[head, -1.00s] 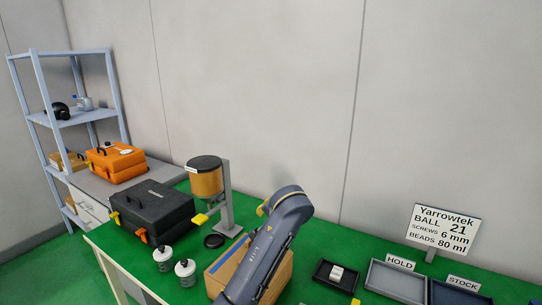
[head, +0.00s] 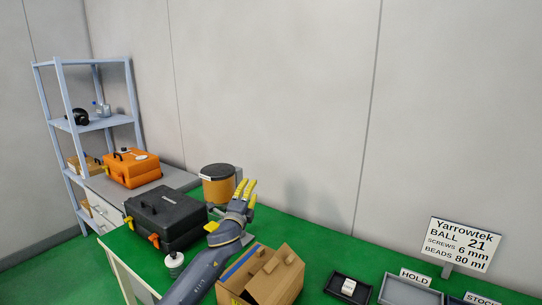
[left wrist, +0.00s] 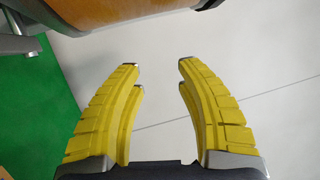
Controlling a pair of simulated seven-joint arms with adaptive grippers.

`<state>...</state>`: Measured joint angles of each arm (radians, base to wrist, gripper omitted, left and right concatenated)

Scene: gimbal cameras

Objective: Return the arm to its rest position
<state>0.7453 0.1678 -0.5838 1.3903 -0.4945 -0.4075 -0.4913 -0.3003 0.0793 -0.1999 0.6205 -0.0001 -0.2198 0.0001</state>
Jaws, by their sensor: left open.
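My left arm comes in from the bottom of the head view. Its gripper (head: 246,190) has yellow fingers that point up, just right of the orange-brown hopper (head: 218,188) with the dark lid. In the left wrist view the two yellow fingers (left wrist: 158,78) are spread apart with nothing between them. The hopper's underside (left wrist: 150,14) shows at the top of that view, beyond the fingertips. I cannot tell whether the gripper touches the hopper's stand. My right gripper is not in view.
An open cardboard box (head: 272,278) stands right of the arm. A black case (head: 166,218) and a white bottle (head: 174,262) are to its left. A black tray (head: 340,290) and a grey tray (head: 404,294) lie to the right. A sign (head: 462,245) stands behind them.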

